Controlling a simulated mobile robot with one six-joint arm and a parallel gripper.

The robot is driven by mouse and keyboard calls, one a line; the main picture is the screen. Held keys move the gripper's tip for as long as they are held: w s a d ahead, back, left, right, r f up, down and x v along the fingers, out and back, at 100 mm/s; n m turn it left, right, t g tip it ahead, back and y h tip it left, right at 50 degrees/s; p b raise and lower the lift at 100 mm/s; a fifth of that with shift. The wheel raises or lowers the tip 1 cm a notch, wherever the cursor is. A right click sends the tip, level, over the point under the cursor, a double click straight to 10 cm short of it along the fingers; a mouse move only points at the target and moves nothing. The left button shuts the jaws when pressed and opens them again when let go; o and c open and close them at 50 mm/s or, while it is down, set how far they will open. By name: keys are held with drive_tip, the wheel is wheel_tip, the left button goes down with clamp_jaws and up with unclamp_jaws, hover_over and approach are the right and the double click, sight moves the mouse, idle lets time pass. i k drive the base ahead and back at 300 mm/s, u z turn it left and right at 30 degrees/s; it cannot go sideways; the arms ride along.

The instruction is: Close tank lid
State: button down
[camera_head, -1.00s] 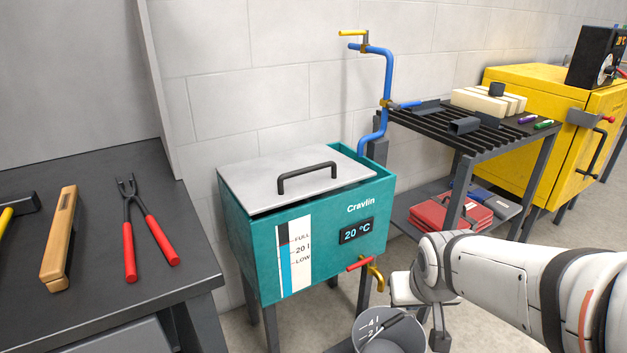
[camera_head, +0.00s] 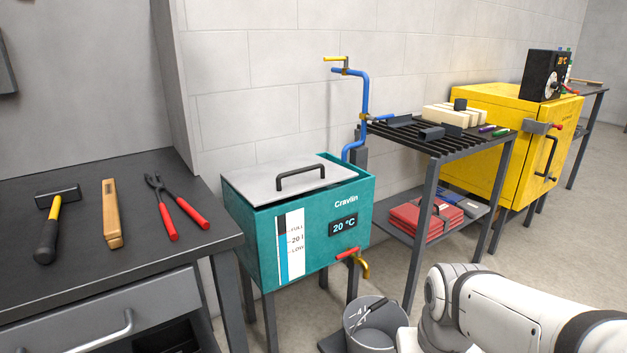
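The teal tank (camera_head: 330,262) stands on dark legs in the middle of the view, with a level gauge and a display reading 20 °C on its front. Its flat light grey lid (camera_head: 250,183) lies over the top, with a black bar handle (camera_head: 300,174) on it. A dark gap shows under the lid's front edge, and a strip of the tank's top shows at the right. I cannot tell how the lid seats at the back. My white arm reaches in at the lower right, apart from the tank and lid. My gripper is not visible.
A grey bucket (camera_head: 372,333) stands below the tank's red-handled tap (camera_head: 351,256). A blue pipe (camera_head: 364,95) rises behind the tank. A dark workbench (camera_head: 90,245) with tools is at left; a slatted rack (camera_head: 430,150) and yellow cabinet (camera_head: 490,130) are at right.

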sight(261, 184)
drive_tip(key=u, duration=0.15)
drive_tip(key=i, duration=1.15)
drive_tip(key=z, duration=0.5)
